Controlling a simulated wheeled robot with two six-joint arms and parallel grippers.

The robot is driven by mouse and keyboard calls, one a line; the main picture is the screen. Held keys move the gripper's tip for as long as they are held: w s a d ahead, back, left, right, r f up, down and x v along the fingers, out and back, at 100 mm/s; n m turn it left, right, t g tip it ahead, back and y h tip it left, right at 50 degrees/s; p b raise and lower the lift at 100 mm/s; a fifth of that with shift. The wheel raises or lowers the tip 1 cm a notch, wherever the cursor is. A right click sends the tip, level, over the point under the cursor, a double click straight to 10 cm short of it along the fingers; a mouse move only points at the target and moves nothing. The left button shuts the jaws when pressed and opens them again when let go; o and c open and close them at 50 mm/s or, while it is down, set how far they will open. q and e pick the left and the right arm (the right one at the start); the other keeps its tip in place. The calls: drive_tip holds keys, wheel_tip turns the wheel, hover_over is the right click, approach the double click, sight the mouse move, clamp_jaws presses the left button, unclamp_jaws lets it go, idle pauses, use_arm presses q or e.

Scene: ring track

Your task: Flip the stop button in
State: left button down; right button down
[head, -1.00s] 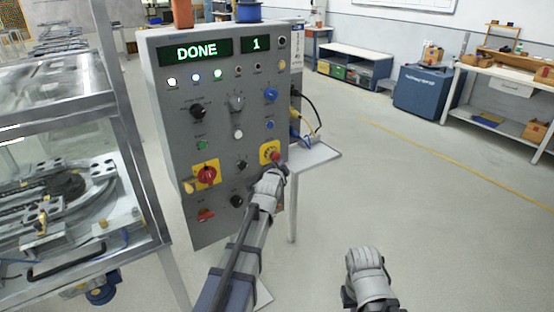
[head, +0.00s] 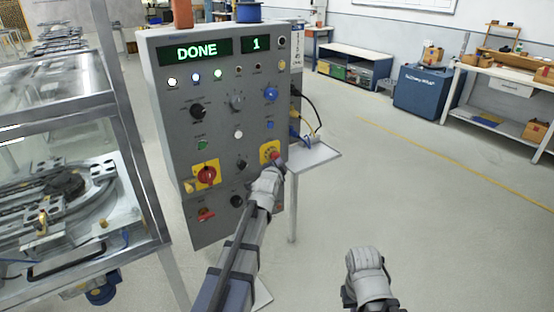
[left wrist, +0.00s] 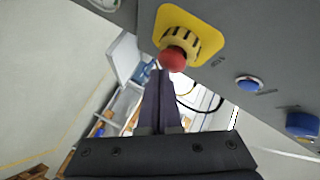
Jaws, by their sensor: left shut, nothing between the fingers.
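The stop button (head: 275,155) is a red mushroom knob on a yellow plate, low on the right side of the grey control panel (head: 222,145). In the left wrist view the red knob (left wrist: 172,59) stands out from its yellow collar. My left gripper (head: 277,169) is shut and empty, with its tips just at the button. In the left wrist view the closed fingers (left wrist: 159,74) end just below the red knob; I cannot tell whether they touch it. My right gripper (head: 366,262) hangs at the lower right, its fingertips hidden.
The panel display (head: 197,51) reads DONE and 1. Another red switch (head: 207,174) on yellow sits left of the stop button. A glass-walled case (head: 75,200) with curved track stands at left. A small side table (head: 315,156) with cables is behind the panel. Floor at right is clear.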

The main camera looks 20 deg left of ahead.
use_arm(q)
drive_tip(key=shift+w+a, duration=0.2)
drive_tip(key=shift+a, duration=0.1)
drive_tip(key=shift+s+d, duration=0.1)
idle(0.5)
drive_tip(key=shift+s+d, duration=0.5)
drive_tip(key=shift+d, duration=0.15)
drive_tip(key=shift+s+d, duration=0.8)
drive_tip(key=shift+d, duration=0.2)
drive_tip(key=shift+s+d, duration=0.75)
drive_tip(key=shift+d, duration=0.25)
drive_tip(key=s+d+f+n+g+p, duration=0.2)
drive_tip(key=s+d+g, duration=0.3)
drive_tip(key=s, duration=0.6)
drive_tip(key=s+d+f+n+g+p, duration=0.2)
drive_tip(key=s+d+f+g+p, duration=0.1)
drive_tip(key=s, duration=0.8)
drive_tip(key=s+d+f+n+g+h+p, duration=0.1)
drive_tip(key=s+d+f+n+g+p, duration=0.1)
drive_tip(key=s+d+f+g, duration=0.2)
drive_tip(key=s+d+g, duration=0.3)
drive_tip(key=s+d, duration=0.1)
drive_tip(key=s, duration=0.4)
drive_tip(key=shift+f, duration=0.25)
